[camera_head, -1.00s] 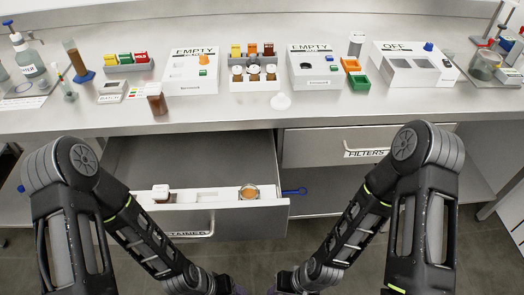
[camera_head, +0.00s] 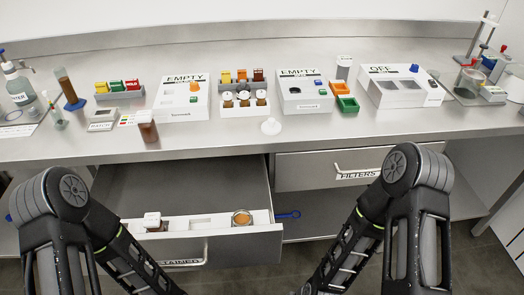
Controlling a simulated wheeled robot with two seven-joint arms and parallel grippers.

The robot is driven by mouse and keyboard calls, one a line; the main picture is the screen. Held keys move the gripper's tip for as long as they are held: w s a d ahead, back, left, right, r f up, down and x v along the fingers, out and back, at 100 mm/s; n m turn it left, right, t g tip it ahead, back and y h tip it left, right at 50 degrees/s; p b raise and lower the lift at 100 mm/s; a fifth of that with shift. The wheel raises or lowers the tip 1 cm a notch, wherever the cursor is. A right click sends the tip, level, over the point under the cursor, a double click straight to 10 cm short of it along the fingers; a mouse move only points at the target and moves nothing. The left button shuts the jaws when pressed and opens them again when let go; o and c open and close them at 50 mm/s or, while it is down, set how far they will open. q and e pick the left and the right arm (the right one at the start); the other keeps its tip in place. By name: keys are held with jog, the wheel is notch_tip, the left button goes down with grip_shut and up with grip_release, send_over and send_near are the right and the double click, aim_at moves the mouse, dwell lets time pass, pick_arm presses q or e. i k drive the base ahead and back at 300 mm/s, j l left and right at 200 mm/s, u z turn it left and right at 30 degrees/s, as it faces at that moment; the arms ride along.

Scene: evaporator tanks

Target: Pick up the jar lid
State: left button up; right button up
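A small white round piece that looks like the jar lid (camera_head: 270,127) lies on the steel counter near its front edge, right of centre. My left and right arms come in from the bottom corners, below the counter edge. Both of my grippers are beyond the bottom edge of the picture, so their state is hidden. Nothing touches the white lid.
An open drawer (camera_head: 110,210) with a white tray holding a round jar (camera_head: 242,218) sticks out at lower left. The filters drawer (camera_head: 320,172) is shut. A rack of white-capped jars (camera_head: 245,108) stands behind the lid. Counter around the lid is clear.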

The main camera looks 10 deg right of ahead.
aim_at(271, 127)
jog(key=l+u, duration=0.9)
jog(key=k+l+u, duration=0.1)
jog(key=l+u, duration=0.4)
jog(key=k+l+u, duration=0.2)
jog(key=l+u, duration=0.25)
jog(key=k+l, duration=0.05)
jog(key=l, duration=0.05)
